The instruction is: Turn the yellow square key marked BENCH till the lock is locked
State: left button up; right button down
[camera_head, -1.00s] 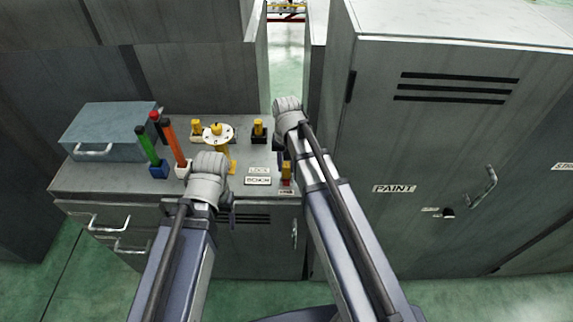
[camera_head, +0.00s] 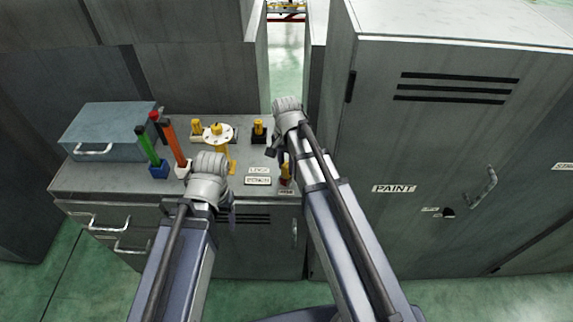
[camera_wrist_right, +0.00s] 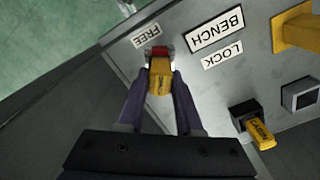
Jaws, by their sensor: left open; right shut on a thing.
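The yellow square key (camera_wrist_right: 160,76) stands in a lock with a red part (camera_wrist_right: 157,52) on the bench top. Small print on the key is too blurred to read. My right gripper (camera_wrist_right: 161,88) is shut on the key, one finger on each side. The key also shows in the head view (camera_head: 285,171), partly hidden by my right arm. The plates BENCH (camera_wrist_right: 216,30), LOCK (camera_wrist_right: 223,54) and FREE (camera_wrist_right: 146,36) lie around the lock. My left gripper (camera_head: 231,213) is open in front of the bench edge, mostly hidden by its wrist, away from the key.
Another yellow key (camera_wrist_right: 262,134) stands in a black socket close to my right gripper. A yellow post with a round plate (camera_head: 217,133), green (camera_head: 147,145) and orange (camera_head: 174,143) handles, and a grey-blue box (camera_head: 107,135) stand further left. The PAINT cabinet (camera_head: 440,140) rises at right.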

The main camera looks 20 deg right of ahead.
jog(key=m, duration=0.3)
dwell(0.4)
jog(key=c, duration=0.5)
grip_release()
